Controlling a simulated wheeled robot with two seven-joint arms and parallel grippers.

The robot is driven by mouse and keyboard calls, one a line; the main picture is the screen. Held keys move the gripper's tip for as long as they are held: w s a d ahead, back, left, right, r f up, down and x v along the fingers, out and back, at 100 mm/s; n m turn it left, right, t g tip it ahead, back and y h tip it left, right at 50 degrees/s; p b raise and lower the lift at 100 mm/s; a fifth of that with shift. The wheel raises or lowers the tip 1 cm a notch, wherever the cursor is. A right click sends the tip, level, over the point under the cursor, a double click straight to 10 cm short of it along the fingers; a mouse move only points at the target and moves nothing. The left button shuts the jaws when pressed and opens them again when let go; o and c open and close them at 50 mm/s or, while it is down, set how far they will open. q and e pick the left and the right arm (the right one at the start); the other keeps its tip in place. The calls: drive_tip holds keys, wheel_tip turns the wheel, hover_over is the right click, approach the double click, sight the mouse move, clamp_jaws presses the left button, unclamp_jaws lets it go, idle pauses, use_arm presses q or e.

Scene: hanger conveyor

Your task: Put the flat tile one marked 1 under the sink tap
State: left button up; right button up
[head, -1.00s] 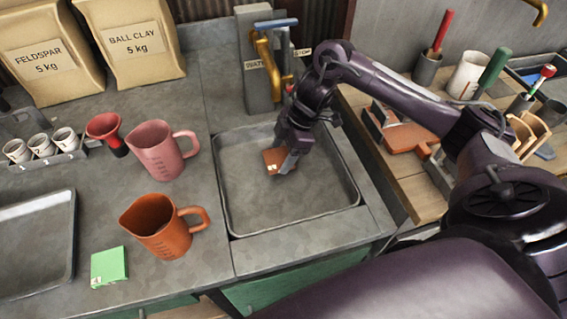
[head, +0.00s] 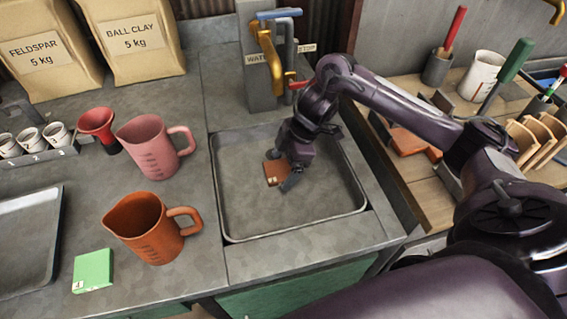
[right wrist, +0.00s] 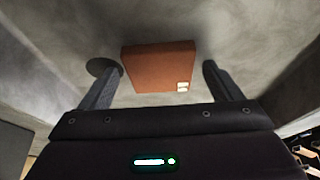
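A flat terracotta tile with a small white label (head: 277,172) is in the sink basin (head: 330,215), below and in front of the brass tap (head: 266,48). The label's mark is too small to read. My right gripper (head: 286,170) is low in the basin at the tile. In the right wrist view the tile (right wrist: 158,68) lies between the two spread fingers, with a gap on each side, so the gripper is open. The tile appears to rest on the basin floor, beside a dark round drain (right wrist: 103,67). My left gripper is not in view.
A pink jug (head: 152,150), an orange jug (head: 150,235) and a green tile (head: 93,270) stand left of the basin. A red funnel (head: 97,122) and a rack of small cups (head: 75,150) are behind. A wooden bench with tools (head: 430,195) is on the right.

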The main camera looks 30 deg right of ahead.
drive_tip(key=shift+r, duration=0.1)
drive_tip(key=shift+d+r, duration=0.1)
drive_tip(key=shift+r, duration=0.25)
drive_tip(key=p+v, duration=0.3)
drive_tip(key=v, duration=0.8)
drive_tip(key=shift+p, duration=0.35)
drive_tip(key=shift+s+d+r, duration=0.15)
